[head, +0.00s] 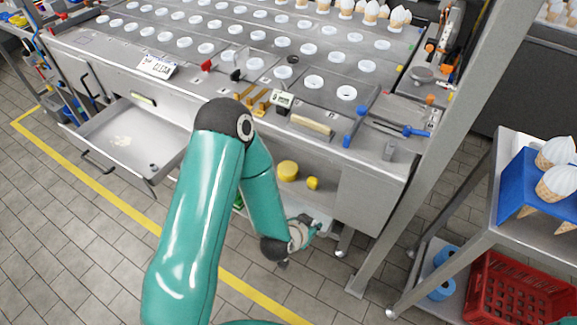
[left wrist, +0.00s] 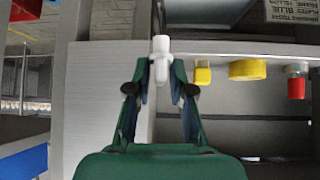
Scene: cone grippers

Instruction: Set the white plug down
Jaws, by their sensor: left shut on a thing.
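The white plug (left wrist: 160,58) shows in the left wrist view, upright in the picture between the two fingertips. My left gripper (left wrist: 160,78) is shut on its narrow lower part, and the wider head sticks out past the tips. In the head view my left gripper (head: 314,228) is low, beside the open lower shelf of the steel bench (head: 375,195). I cannot make out the plug there. My right gripper is in neither view.
A large yellow piece (head: 288,171) and a small yellow piece (head: 312,183) sit in the open shelf. An open drawer (head: 125,140) juts out at left. A steel post (head: 425,150) and a red crate (head: 515,290) stand at right.

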